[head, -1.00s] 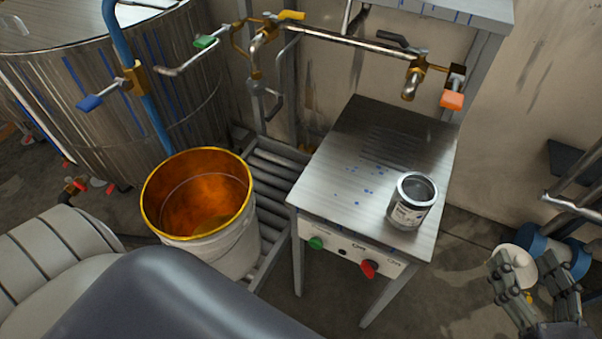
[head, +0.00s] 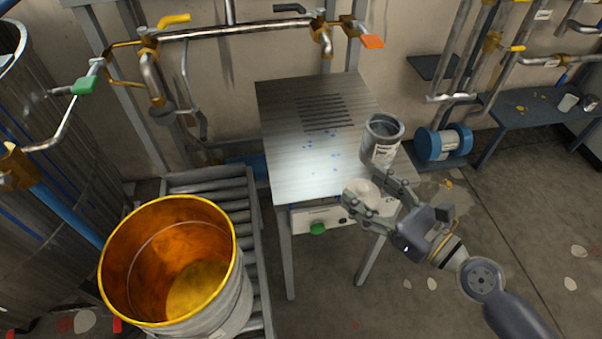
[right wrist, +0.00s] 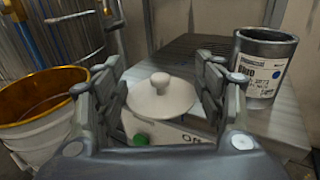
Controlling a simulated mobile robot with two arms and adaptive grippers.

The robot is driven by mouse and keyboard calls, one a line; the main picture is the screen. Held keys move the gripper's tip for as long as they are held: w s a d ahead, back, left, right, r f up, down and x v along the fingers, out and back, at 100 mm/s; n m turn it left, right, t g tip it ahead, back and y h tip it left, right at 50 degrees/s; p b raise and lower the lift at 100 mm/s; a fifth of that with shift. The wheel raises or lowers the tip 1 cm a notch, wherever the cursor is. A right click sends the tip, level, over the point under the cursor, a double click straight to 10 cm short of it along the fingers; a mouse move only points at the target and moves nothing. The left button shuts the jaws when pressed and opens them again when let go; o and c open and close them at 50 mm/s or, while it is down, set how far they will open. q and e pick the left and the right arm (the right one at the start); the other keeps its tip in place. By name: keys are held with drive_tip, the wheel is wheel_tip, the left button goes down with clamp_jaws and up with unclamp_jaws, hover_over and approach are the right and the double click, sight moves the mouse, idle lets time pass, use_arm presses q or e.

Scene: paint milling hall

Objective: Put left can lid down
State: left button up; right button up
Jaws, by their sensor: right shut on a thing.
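A white round lid with a knob (right wrist: 160,97) is between the fingers of my right gripper (head: 368,184), which is shut on it. In the head view the lid (head: 360,191) is at the front edge of the metal table (head: 290,175), partly covered by the fingers. An open grey can with a white label (head: 382,142) stands upright on the table's right side, just behind the gripper. In the right wrist view the can (right wrist: 264,72) is to the right of the fingers, apart from them. My left gripper is out of view.
A large bucket with an orange inside (head: 170,265) stands on a roller rack (head: 213,180) left of the table. Pipes with valves (head: 235,34) run behind it.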

drive_tip(key=shift+w+a+p, duration=0.15)
drive_tip(key=shift+w+p, duration=0.15)
drive_tip(key=p+x, duration=0.3)
drive_tip(key=x, duration=0.3)
hover_over(307, 174)
drive_tip(key=shift+f, duration=0.7)
wheel_tip(307, 174, down, 4)
drive_tip(key=b, duration=0.3)
drive_tip(key=shift+r+b, duration=0.25)
drive_tip(key=shift+b, duration=0.1)
drive_tip(key=shift+f, duration=0.2)
drive_tip(key=o, duration=0.7)
